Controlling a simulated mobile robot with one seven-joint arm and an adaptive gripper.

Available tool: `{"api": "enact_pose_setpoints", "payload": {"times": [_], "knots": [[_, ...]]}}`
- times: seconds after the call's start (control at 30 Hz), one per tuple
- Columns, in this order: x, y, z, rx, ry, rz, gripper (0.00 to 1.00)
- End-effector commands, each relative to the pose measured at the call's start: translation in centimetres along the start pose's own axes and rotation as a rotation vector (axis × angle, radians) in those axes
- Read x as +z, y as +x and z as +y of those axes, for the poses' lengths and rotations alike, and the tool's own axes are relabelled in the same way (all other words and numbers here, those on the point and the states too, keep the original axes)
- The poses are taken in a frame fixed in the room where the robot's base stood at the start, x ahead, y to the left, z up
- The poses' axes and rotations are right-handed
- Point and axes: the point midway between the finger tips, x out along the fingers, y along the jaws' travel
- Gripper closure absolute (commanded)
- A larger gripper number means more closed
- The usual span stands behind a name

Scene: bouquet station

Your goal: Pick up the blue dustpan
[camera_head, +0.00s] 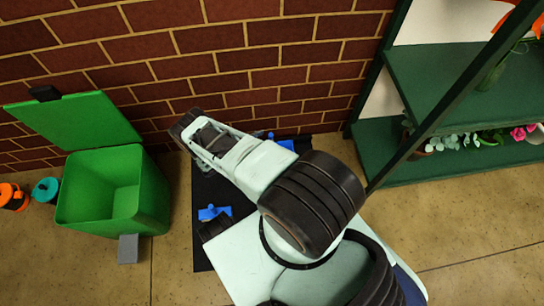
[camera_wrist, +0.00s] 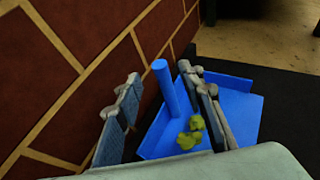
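The blue dustpan (camera_wrist: 240,108) shows in the wrist view with its round handle (camera_wrist: 168,85) pointing up. My gripper (camera_wrist: 158,78) is open, with one grey finger on each side of the handle. The handle shows between the fingers, nearer the right one; I cannot tell whether they touch. The right finger hides part of the pan. A yellow-green clump (camera_wrist: 191,133) appears in the pan. In the head view my arm covers much of this area, and blue parts (camera_head: 287,145) show beside it near the wall; the fingertips cannot be made out there.
A brick wall (camera_wrist: 60,80) stands close on the left in the wrist view. A dark mat (camera_head: 203,256) lies on the floor with another small blue item (camera_head: 213,212). An open green bin (camera_head: 140,200) stands left, a green plant shelf (camera_head: 450,165) right.

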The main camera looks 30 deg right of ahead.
Motion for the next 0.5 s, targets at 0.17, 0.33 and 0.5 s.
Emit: {"api": "enact_pose_setpoints", "payload": {"times": [0.17, 0.33, 0.5], "knots": [[-0.1, 2.8, -0.2, -0.005, 0.002, 0.000, 0.64], [0.0, 4.6, -0.2, -0.003, 0.002, 0.000, 0.64], [0.1, 4.8, -0.1, -0.002, 0.001, 0.000, 0.64]]}}
